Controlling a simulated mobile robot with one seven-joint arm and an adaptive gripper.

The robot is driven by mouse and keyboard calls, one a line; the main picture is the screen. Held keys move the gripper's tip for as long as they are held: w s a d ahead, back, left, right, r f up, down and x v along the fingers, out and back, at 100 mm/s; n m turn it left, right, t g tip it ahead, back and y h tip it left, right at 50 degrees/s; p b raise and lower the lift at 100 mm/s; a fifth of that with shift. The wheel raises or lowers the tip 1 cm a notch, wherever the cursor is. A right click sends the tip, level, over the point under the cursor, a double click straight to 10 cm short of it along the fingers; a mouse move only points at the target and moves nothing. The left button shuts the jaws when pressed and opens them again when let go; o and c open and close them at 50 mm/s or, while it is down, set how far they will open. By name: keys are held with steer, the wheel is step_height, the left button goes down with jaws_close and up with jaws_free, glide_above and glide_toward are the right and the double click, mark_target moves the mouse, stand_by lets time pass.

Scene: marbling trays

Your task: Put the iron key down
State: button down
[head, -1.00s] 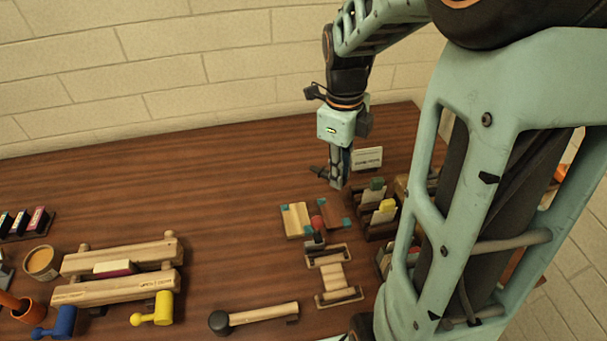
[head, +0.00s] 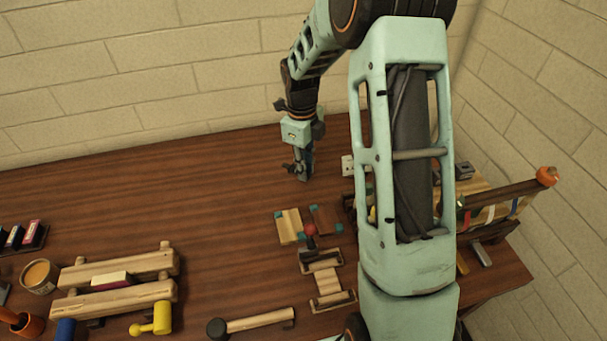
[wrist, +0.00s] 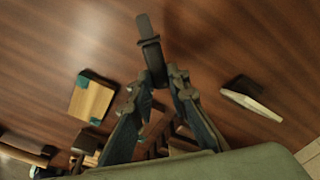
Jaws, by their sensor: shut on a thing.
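The iron key (wrist: 149,45) is a dark bar with a raised collar, pointing away from my fingers in the wrist view. My gripper (wrist: 161,84) is shut on its near end. In the head view my gripper (head: 301,174) points down over the back of the table, and a dark piece of the key (head: 287,167) sticks out to its left. The key is low over bare wood. I cannot tell whether it touches the table.
A pale wooden block with teal corners (head: 290,227) and a brown one (head: 326,219) lie in front of my gripper. A small white-faced block (head: 348,166) stands to its right. The back left of the table (head: 150,190) is clear. My arm hides part of the right side.

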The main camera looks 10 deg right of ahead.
mark_target(303, 185)
steer(key=shift+w+f, duration=0.45)
steer(key=shift+f, duration=0.1)
steer(key=shift+w+a+f, duration=0.1)
steer(key=shift+f, duration=1.5)
steer(key=shift+f, duration=0.2)
steer(key=c, duration=1.8)
jaws_free()
steer(key=shift+c, duration=0.2)
steer(key=shift+r, duration=0.1)
steer(key=r, duration=0.6)
steer(key=r+b, duration=0.1)
steer(key=r, duration=0.5)
steer(key=shift+w+a+r, duration=0.1)
steer(key=shift+w+a, duration=0.1)
